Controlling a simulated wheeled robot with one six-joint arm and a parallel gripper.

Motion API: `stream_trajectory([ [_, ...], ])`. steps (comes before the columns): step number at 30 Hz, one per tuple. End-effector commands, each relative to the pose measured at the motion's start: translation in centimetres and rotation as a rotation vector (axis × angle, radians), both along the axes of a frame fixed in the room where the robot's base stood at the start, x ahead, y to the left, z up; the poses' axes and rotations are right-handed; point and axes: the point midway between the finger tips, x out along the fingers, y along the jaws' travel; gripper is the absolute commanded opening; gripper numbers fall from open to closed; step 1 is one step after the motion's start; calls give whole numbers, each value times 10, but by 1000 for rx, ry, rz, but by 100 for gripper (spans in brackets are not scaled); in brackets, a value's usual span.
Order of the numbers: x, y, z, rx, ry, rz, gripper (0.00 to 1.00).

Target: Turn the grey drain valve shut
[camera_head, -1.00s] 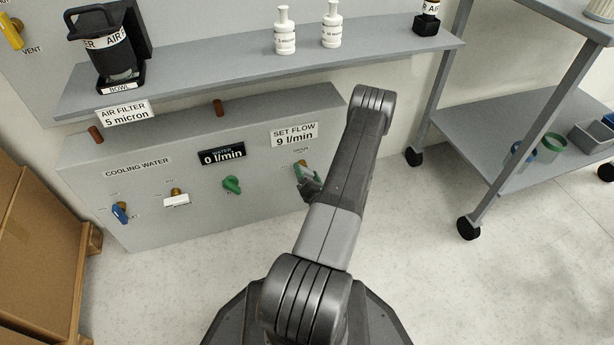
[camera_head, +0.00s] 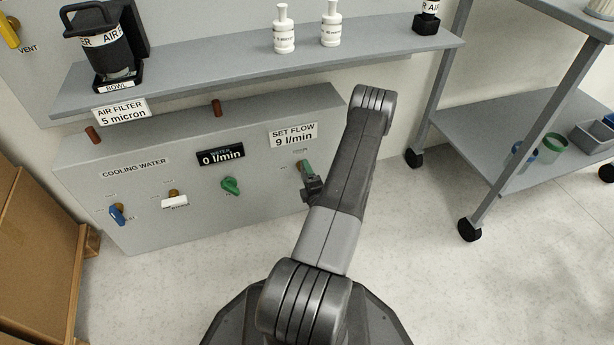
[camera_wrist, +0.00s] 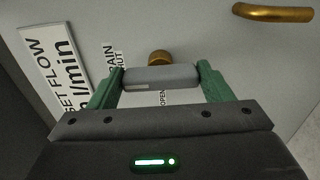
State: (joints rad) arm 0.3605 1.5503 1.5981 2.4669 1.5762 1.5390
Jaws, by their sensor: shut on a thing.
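The grey drain valve's handle (camera_wrist: 160,80) lies across the wrist view between the two green fingers of my gripper (camera_wrist: 161,75), which are shut on its ends. Its brass stem (camera_wrist: 159,57) shows just beyond it. A label reading "DRAIN SHUT" (camera_wrist: 114,58) stands to the left of the stem, and "OPEN" (camera_wrist: 163,97) shows below the handle. In the head view my gripper (camera_head: 308,177) is at the right end of the grey panel, below the "SET FLOW 9 l/min" sign; the grey handle is mostly hidden there by the gripper.
The cooling-water panel (camera_head: 150,222) also carries a blue valve (camera_head: 117,214), a white valve (camera_head: 174,202) and a green valve (camera_head: 230,186). A display (camera_head: 220,155) reads 0 l/min. A shelf (camera_head: 240,66) overhangs the panel. A brass pipe (camera_wrist: 272,13) is at upper right in the wrist view.

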Motion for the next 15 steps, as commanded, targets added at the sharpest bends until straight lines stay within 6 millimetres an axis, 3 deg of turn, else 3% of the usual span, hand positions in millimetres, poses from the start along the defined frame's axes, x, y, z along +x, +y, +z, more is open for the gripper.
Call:
stream_trajectory([
  [15, 0, 0, -1, 43, 15, 0, 50],
])
